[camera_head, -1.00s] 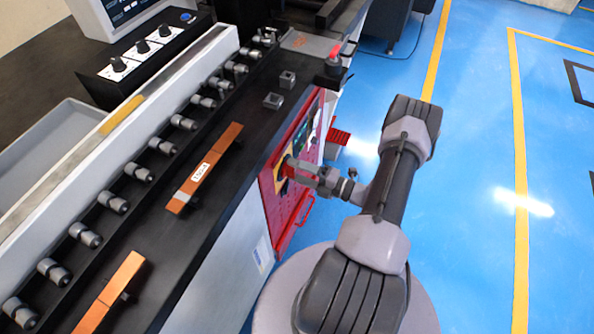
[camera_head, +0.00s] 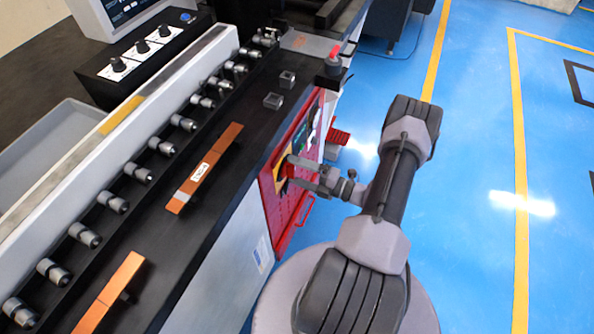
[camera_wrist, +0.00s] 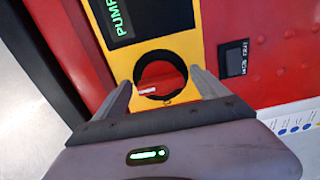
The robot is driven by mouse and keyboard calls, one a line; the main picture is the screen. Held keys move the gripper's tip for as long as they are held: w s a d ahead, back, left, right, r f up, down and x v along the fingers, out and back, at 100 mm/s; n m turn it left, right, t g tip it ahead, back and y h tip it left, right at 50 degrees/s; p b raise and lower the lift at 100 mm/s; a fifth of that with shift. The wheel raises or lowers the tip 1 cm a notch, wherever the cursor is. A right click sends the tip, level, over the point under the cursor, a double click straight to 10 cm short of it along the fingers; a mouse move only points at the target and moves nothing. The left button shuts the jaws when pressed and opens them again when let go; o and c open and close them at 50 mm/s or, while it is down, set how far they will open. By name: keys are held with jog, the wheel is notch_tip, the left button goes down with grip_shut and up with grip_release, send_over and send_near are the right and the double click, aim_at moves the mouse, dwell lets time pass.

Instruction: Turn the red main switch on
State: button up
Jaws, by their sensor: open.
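The red main switch (camera_wrist: 160,79) is a round red knob in a black ring on a yellow plate (camera_wrist: 184,47), seen in the wrist view. A white mark on the knob points to the left. My gripper (camera_wrist: 161,82) is open, one finger on each side of the knob. I cannot tell whether the fingers touch it. In the head view my gripper (camera_head: 292,172) is at the red panel (camera_head: 285,212) on the machine's end, fingers apart. The knob itself is hard to make out there.
A dark display with green letters (camera_wrist: 144,17) sits above the knob, and a small black label (camera_wrist: 236,58) is to its right. A red button (camera_head: 334,56) stands on the machine's corner. Copper bars (camera_head: 205,168) lie on the black bench. The blue floor at right is open.

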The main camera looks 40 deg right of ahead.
jog(key=shift+s, duration=0.1)
jog(key=p+v, duration=0.3)
jog(key=v, duration=1.4)
jog(key=shift+s, duration=0.15)
